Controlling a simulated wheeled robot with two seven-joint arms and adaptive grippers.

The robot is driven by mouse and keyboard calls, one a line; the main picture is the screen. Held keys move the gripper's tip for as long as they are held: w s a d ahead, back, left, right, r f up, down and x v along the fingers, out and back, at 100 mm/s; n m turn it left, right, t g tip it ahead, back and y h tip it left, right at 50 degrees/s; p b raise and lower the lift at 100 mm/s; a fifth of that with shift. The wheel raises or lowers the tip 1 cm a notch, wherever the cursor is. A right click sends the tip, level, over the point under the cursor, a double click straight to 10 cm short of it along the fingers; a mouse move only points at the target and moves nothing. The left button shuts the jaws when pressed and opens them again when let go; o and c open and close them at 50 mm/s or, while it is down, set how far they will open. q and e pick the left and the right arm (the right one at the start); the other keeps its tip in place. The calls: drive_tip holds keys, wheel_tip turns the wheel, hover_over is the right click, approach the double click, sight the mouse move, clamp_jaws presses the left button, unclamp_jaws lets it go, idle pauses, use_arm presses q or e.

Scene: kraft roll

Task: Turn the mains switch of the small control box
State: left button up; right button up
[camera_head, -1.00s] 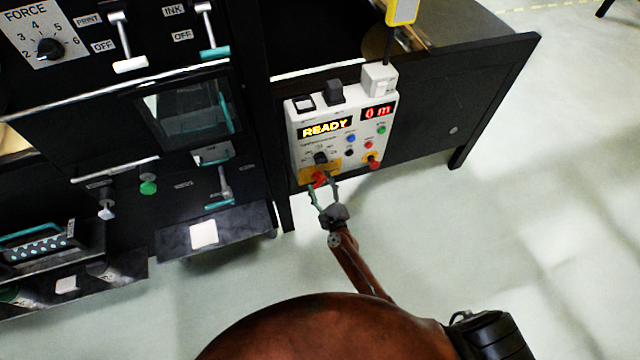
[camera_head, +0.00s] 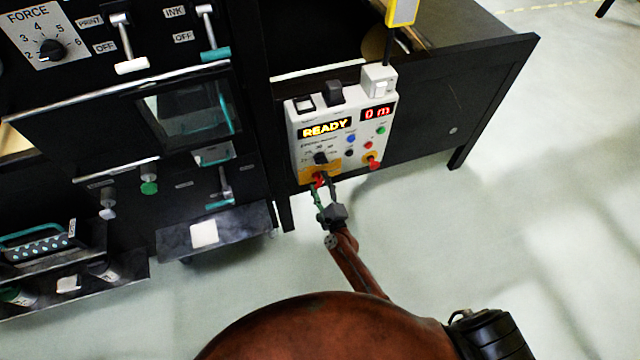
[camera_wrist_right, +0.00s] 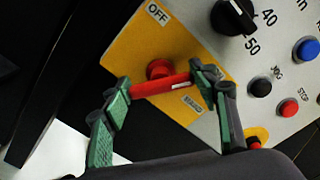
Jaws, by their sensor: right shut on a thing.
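The small control box (camera_head: 307,115) is a white panel on the front of a black frame, with a lit READY display and a 0 m display. Its mains switch is a red bar handle (camera_wrist_right: 160,86) on a yellow plate (camera_wrist_right: 140,52), which has an OFF label near its upper corner. In the head view the red handle is small and partly hidden by my fingers. My right gripper (camera_head: 323,186) is at the box's lower left edge. In the wrist view its green-padded fingers (camera_wrist_right: 163,92) are shut on the two ends of the red bar. My left gripper is not in view.
Above the yellow plate is a black knob (camera_wrist_right: 234,16). A blue button (camera_wrist_right: 307,49), a black button (camera_wrist_right: 260,87) and a red button (camera_wrist_right: 289,107) sit to its right. A red knob (camera_head: 374,163) is at the box's lower right. The black machine (camera_head: 80,110) stands at left; open floor lies right.

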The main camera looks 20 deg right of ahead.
drive_tip(key=n+p, duration=0.1)
drive_tip(key=n, duration=0.3)
drive_tip(key=shift+n, duration=0.3)
drive_tip(key=n, duration=0.3)
drive_tip(key=shift+f+n+p, duration=0.15)
drive_tip(key=shift+n+p, duration=0.15)
drive_tip(key=shift+p, duration=0.05)
drive_tip(key=n, duration=0.3)
drive_tip(key=shift+a+n+p, duration=0.1)
drive_tip(key=shift+n+p, duration=0.2)
drive_tip(key=shift+p, duration=0.05)
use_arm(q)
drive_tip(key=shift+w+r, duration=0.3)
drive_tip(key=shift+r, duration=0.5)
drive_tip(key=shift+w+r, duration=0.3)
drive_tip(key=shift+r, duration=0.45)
use_arm(e)
drive_tip(key=shift+f+n, duration=0.1)
drive_tip(key=shift+n, duration=1.6)
drive_tip(key=o, duration=1.2)
drive_tip(key=shift+c, duration=0.2)
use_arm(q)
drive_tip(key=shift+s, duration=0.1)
